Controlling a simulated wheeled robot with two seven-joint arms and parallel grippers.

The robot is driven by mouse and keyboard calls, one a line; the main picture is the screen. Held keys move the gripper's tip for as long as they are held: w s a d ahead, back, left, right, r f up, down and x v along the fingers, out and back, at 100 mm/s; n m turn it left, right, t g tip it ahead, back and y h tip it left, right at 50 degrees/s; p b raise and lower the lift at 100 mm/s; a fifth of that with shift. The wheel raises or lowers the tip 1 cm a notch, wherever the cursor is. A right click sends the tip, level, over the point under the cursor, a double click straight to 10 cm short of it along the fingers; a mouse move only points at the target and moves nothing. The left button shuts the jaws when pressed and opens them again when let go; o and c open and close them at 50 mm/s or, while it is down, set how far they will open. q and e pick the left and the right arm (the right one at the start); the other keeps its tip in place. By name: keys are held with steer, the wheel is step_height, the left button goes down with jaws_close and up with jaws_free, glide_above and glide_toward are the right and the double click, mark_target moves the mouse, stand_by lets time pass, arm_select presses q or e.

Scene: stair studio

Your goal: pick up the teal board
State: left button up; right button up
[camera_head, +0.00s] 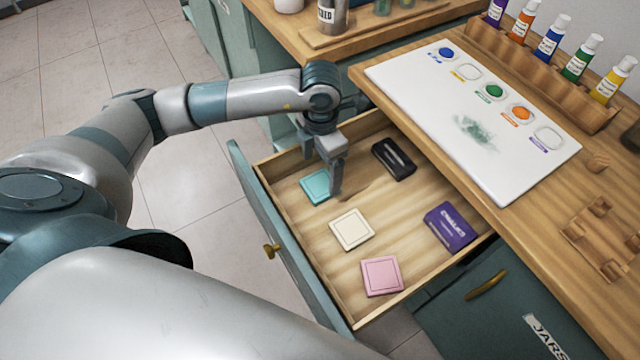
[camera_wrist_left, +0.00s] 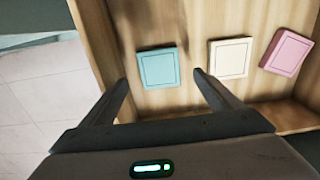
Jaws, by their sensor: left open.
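The teal board (camera_head: 315,186) is a small square tile lying flat in the open drawer (camera_head: 305,267), at its far-left part. It also shows in the left wrist view (camera_wrist_left: 159,68), ahead of and between my two fingers. My left gripper (camera_head: 336,190) is open and empty, reaching down into the drawer beside the teal board's right edge in the head view. The left wrist view shows its fingertips (camera_wrist_left: 160,78) spread apart on either side of the board. I cannot tell how high the fingertips are above the drawer floor. My right gripper is out of view.
A cream board (camera_head: 351,230), a pink board (camera_head: 382,276), a purple box (camera_head: 450,227) and a black case (camera_head: 393,159) lie in the same drawer. The drawer walls surround them. A wooden worktop (camera_head: 545,215) with a white palette sheet (camera_head: 480,130) overhangs at right.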

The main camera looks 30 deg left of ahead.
mark_target(324, 182)
arm_select(q)
steer(key=shift+f, duration=0.3)
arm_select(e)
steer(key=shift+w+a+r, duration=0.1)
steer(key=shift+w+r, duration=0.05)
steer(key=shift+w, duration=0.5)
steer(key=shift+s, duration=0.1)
arm_select(q)
steer(key=shift+f, duration=0.1)
steer(key=shift+w+f, duration=0.1)
steer(key=shift+f, duration=0.15)
steer(key=f, duration=0.2)
steer(key=f+p, duration=0.1)
steer(key=shift+w+d+f, duration=0.2)
steer(key=shift+w+f, duration=0.15)
steer(key=shift+f, duration=0.4)
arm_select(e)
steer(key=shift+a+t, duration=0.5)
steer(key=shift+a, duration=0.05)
arm_select(q)
steer(key=shift+c, duration=0.3)
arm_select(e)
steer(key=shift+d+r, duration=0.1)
